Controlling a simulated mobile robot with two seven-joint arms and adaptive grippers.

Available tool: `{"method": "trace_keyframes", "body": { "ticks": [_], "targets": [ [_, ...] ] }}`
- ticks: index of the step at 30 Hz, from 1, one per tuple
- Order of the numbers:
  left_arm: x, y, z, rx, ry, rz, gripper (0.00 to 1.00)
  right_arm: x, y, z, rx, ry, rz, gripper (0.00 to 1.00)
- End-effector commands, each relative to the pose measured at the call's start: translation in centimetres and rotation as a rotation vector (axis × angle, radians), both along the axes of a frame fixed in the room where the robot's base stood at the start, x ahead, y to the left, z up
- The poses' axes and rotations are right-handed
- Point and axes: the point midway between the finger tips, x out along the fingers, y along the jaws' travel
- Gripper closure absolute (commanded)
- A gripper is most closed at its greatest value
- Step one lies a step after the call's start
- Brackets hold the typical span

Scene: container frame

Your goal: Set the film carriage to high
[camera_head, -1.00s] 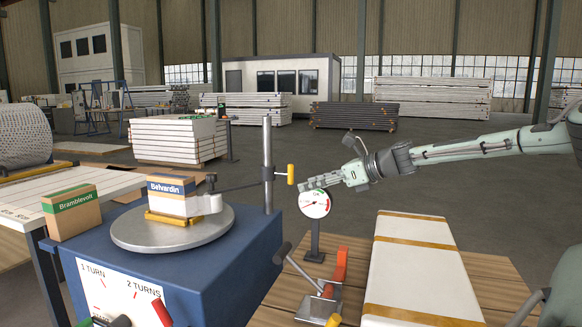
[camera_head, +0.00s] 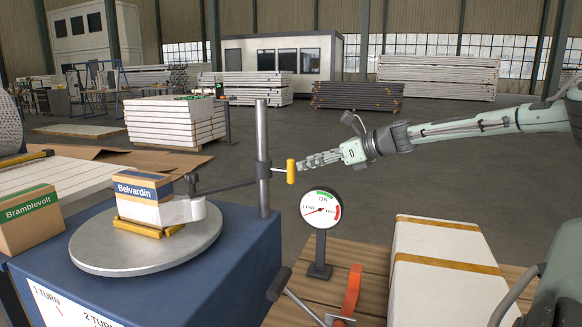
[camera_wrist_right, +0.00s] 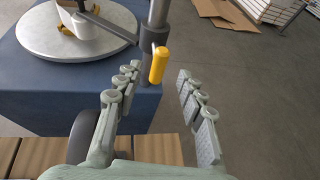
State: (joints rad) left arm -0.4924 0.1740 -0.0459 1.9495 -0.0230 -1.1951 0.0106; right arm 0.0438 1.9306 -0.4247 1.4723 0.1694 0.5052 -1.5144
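The film carriage (camera_head: 263,172) is a dark collar on a grey upright mast (camera_head: 262,135). A yellow handle (camera_head: 291,171) sticks out on its right side, and an arm runs left from it to the turntable. My right gripper (camera_head: 301,164) is just right of the handle in the head view. It is open, its fingers (camera_wrist_right: 158,88) spread wide with nothing between them. My left gripper is not in view.
A Belvardin box (camera_head: 143,200) stands on the round turntable (camera_head: 90,242) of the blue machine. A Bramblevolt box (camera_head: 28,216) is at left.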

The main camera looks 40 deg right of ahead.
Motion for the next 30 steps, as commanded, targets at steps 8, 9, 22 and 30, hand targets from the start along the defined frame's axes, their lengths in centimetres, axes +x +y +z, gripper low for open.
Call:
{"method": "trace_keyframes", "body": {
  "ticks": [8,9,22,30],
  "targets": [
    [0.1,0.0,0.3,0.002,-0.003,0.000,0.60,2.5,0.7,-1.5,-0.001,0.005,0.000,0.61],
    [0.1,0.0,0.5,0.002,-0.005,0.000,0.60,2.9,0.8,-1.6,-0.002,0.005,-0.001,0.61],
    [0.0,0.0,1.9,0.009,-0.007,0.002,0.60,5.9,1.7,-2.7,0.000,0.001,-0.001,0.61],
    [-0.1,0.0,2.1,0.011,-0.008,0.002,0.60,6.2,1.8,-2.7,0.000,0.000,0.000,0.61]
  ]
}}
